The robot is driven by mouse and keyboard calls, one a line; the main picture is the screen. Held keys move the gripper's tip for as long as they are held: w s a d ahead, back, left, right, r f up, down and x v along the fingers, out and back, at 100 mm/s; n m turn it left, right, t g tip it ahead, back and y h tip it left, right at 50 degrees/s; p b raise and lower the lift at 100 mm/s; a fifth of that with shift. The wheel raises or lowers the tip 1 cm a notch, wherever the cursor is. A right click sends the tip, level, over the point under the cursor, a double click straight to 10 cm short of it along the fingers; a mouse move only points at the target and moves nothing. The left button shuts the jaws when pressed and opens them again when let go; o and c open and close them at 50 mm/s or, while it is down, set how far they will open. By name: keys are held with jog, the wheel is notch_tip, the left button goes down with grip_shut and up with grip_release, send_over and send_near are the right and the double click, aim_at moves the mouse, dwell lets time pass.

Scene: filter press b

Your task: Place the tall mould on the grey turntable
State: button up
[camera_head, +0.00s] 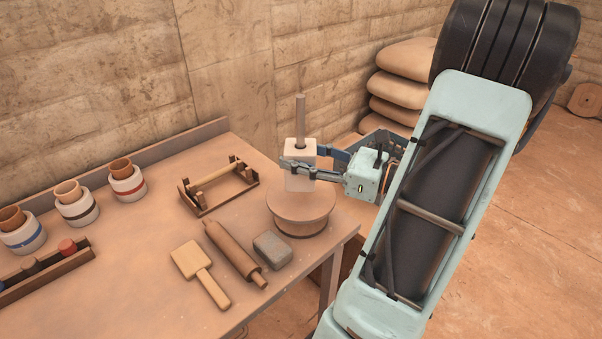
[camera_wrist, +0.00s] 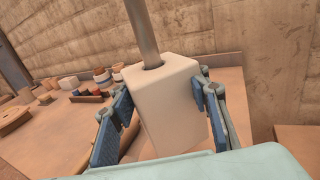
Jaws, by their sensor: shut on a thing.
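The tall mould (camera_head: 299,181) is a cream, upright block with a round hole in its top. It also shows in the wrist view (camera_wrist: 170,105). A rod (camera_head: 300,118) stands up out of the hole. My gripper (camera_head: 301,166) is shut on the mould, one finger on each side. The round turntable (camera_head: 302,211) looks tan-brown rather than grey and stands near the table's right corner. The mould is over the middle of its top; I cannot tell whether its base touches. In the wrist view the turntable is hidden.
A grey block (camera_head: 272,250), a rolling pin (camera_head: 234,252) and a paddle (camera_head: 200,272) lie left of and in front of the turntable. A wooden rack (camera_head: 219,188) stands behind left. Several cups (camera_head: 128,183) and a tool tray (camera_head: 45,272) are farther left.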

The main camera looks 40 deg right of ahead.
jog(key=shift+w+d+f, duration=0.35)
jog(key=shift+w+f, duration=0.05)
jog(key=shift+f, duration=0.25)
jog(key=shift+w+d+f+b, duration=0.15)
jog(key=shift+f+b, duration=0.45)
jog(key=shift+f, duration=1.05)
jog(key=shift+f, duration=0.1)
jog(key=o, duration=1.5)
jog(key=shift+f, duration=0.1)
jog(key=shift+c, duration=0.2)
jog(key=shift+r, duration=0.2)
jog(key=p+v, duration=0.1)
jog(key=v, duration=1.1)
